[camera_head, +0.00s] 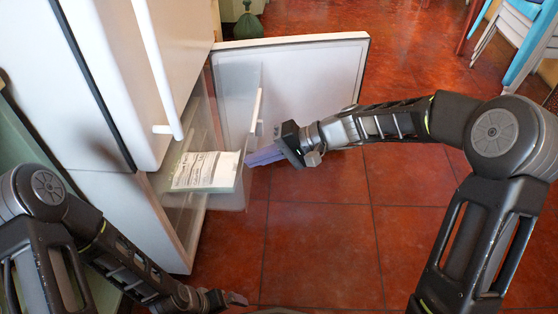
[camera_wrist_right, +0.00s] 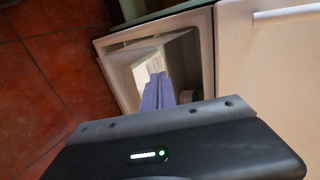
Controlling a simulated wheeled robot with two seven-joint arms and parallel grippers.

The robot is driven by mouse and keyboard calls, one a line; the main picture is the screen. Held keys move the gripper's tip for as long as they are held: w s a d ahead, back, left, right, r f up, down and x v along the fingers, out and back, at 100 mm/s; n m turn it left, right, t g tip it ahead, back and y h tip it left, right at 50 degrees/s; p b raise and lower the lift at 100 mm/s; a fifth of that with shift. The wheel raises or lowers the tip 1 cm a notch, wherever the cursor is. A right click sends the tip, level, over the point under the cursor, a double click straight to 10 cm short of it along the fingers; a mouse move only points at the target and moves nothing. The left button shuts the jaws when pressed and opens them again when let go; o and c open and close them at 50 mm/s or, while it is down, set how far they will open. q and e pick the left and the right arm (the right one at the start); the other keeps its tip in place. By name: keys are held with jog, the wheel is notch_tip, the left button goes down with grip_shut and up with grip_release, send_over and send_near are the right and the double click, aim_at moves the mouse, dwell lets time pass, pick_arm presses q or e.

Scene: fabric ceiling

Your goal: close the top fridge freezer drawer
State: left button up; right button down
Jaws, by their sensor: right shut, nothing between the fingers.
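The white fridge freezer (camera_head: 180,60) stands at the left, with its lower freezer door (camera_head: 310,85) swung wide open. The top freezer drawer (camera_head: 228,200) is translucent and sticks out of the compartment. A printed white packet (camera_head: 205,171) lies in it. My right gripper (camera_head: 250,160) is shut and empty, with its purple fingers pointing at the drawer's front; I cannot tell whether they touch it. In the right wrist view the fingers (camera_wrist_right: 158,92) overlap the pale packet (camera_wrist_right: 150,66). My left gripper (camera_head: 236,298) is low near the bottom edge, its jaws unclear.
The open door stands behind my right gripper. The upper fridge door with its long handle (camera_head: 158,70) hangs above the drawer. Red tiled floor (camera_head: 320,230) is clear in front. Blue and white chairs (camera_head: 520,40) stand at the far right.

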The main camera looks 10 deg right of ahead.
pick_arm(q)
jog(key=shift+f, duration=0.25)
pick_arm(e)
jog(key=w+a, duration=0.2)
jog(key=a, duration=0.8)
jog(key=w+a, duration=0.3)
jog(key=a, duration=0.7)
jog(key=shift+w+a, duration=0.15)
jog(key=shift+a, duration=0.1)
